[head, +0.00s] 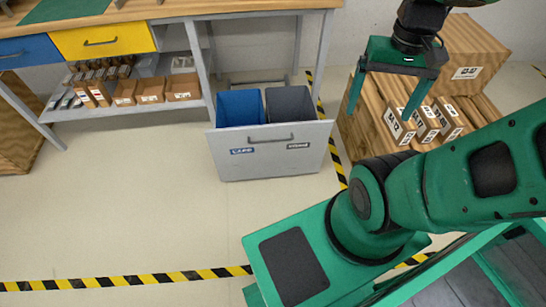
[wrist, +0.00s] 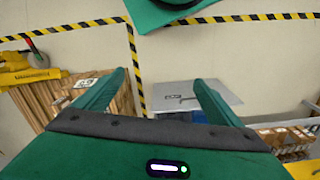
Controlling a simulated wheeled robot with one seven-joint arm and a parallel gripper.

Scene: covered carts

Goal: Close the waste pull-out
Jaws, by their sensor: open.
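The waste pull-out (head: 235,168) stands out from under the workbench, with a grey front panel and a bar handle (head: 270,140). Behind its front are a blue bin (head: 240,106) and a dark grey bin (head: 289,104), both visible from above. My gripper (head: 380,116) is open and empty, to the right of the pull-out and above the boxes there. In the wrist view, the grey front (wrist: 218,94) and its handle (wrist: 182,98) show beyond my gripper (wrist: 159,80), nearer the right finger, which hides part of it.
The workbench (head: 180,12) has a yellow drawer (head: 103,41), a blue drawer (head: 25,52) and a shelf of small boxes (head: 150,92). Stacked cartons (head: 470,50) stand to the right. The floor (head: 130,210) before the pull-out is clear, with yellow-black tape lines.

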